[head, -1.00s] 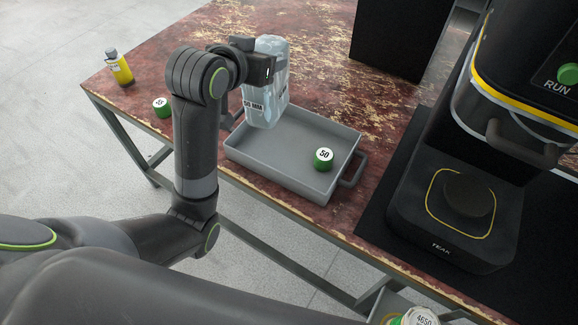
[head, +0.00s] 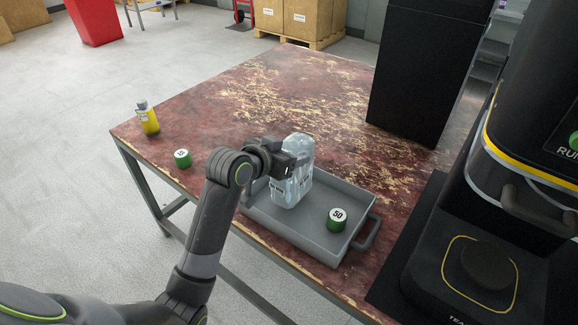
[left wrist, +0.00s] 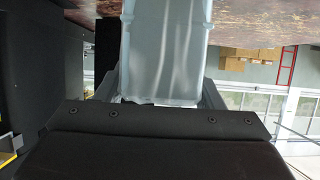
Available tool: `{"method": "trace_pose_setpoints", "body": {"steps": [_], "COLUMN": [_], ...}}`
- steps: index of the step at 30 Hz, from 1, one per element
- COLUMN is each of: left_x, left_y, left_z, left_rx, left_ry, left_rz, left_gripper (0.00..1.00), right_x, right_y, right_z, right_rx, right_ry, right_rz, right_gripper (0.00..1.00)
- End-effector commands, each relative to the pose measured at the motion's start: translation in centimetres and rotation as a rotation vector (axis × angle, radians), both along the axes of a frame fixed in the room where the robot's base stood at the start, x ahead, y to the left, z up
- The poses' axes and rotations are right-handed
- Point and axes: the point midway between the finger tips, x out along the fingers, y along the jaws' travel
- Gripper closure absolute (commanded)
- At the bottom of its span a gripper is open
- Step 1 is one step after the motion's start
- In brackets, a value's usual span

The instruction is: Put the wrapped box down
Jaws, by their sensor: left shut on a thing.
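The wrapped box (head: 300,172) is a pale, translucent upright package with a dark printed label low on its side. My left gripper (head: 287,162) is shut on it from the left in the head view. The box is over the left part of the grey tray (head: 300,240); I cannot tell whether its base touches the tray floor. In the left wrist view the wrapped box (left wrist: 165,50) fills the space between the fingers. My right gripper is not in view.
A green 50 weight (head: 337,219) sits in the tray's right part. A smaller green weight (head: 183,158) and a yellow bottle (head: 148,118) stand on the worn red table (head: 240,110) at left. A black box (head: 415,80) stands behind, a dark machine (head: 490,255) at right.

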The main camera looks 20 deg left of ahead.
Motion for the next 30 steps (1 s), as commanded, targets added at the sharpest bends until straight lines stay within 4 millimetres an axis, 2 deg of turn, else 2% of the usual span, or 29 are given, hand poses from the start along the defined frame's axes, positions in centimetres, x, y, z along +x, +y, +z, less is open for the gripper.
{"method": "trace_pose_setpoints", "body": {"steps": [6, 16, 17, 18, 22, 30], "left_x": [-0.1, 0.0, 0.0, 0.0, 0.0, 0.0], "left_y": [0.0, 0.0, 0.0, 0.0, 0.0, 0.0], "left_z": [-3.1, -3.3, -3.5, -3.4, -3.4, -3.3], "left_rx": [-0.002, 0.000, 0.000, 0.001, 0.000, 0.001], "left_ry": [0.003, 0.000, 0.002, 0.002, 0.002, 0.001], "left_rz": [0.001, 0.001, 0.001, 0.001, 0.001, 0.001], "left_gripper": [0.87, 0.87, 0.37, 0.32, 0.17, 0.17], "right_x": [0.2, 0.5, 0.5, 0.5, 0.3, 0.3], "right_y": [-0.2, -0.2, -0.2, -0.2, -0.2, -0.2], "right_z": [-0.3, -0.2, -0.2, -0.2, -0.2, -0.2], "right_rx": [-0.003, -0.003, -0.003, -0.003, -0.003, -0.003], "right_ry": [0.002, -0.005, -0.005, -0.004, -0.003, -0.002], "right_rz": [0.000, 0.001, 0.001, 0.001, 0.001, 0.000], "right_gripper": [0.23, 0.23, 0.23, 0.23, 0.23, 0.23]}}
